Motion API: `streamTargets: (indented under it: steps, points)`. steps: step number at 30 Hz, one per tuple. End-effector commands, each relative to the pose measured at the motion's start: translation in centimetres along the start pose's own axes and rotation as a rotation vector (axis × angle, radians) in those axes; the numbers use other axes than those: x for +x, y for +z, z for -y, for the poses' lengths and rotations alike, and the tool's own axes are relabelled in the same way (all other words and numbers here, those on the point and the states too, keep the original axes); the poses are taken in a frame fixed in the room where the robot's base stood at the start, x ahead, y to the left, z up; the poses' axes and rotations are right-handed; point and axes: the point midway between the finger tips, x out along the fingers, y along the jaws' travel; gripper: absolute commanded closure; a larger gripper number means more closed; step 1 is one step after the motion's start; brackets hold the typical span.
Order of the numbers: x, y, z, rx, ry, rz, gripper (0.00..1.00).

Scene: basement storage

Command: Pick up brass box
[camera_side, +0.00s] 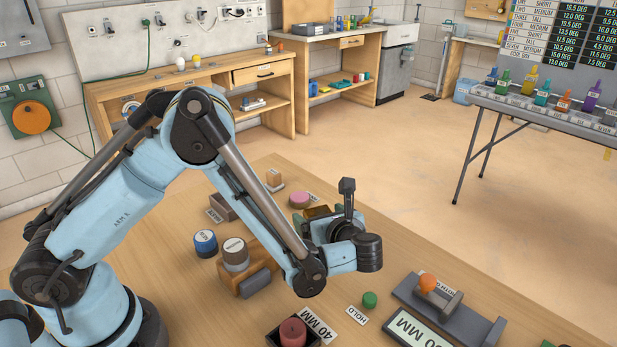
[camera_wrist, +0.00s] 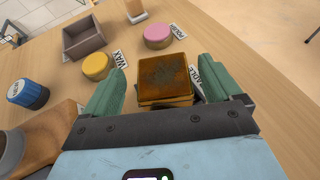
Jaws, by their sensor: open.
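The brass box (camera_wrist: 165,76) is a square, brown-gold, worn box with a lid-like top and a stepped edge below, in the wrist view's middle. My gripper (camera_wrist: 160,66) has two green fingers spread apart, one left and one right of the box. A gap shows on the left, and a narrower one on the right. I cannot tell how far the fingertips are above the table. In the side view the brass box (camera_side: 318,211) is a small brown patch, mostly hidden behind my wrist.
A yellow disc (camera_wrist: 97,66), a pink disc (camera_wrist: 158,36) and a grey open tray (camera_wrist: 84,38) lie beyond the fingers. A blue cylinder (camera_side: 205,243) and grey cylinder (camera_side: 235,254) stand left.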

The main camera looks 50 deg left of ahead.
Motion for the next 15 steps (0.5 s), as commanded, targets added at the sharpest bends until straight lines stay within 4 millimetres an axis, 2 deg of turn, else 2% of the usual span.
streamTargets:
  steps: [3,6,15]
  points:
    - [1.9,0.0,0.3,-0.001,0.003,0.000,0.08]
    - [2.9,0.0,0.3,-0.001,0.002,0.000,0.08]
    - [3.3,0.0,0.3,0.000,0.000,0.000,0.08]
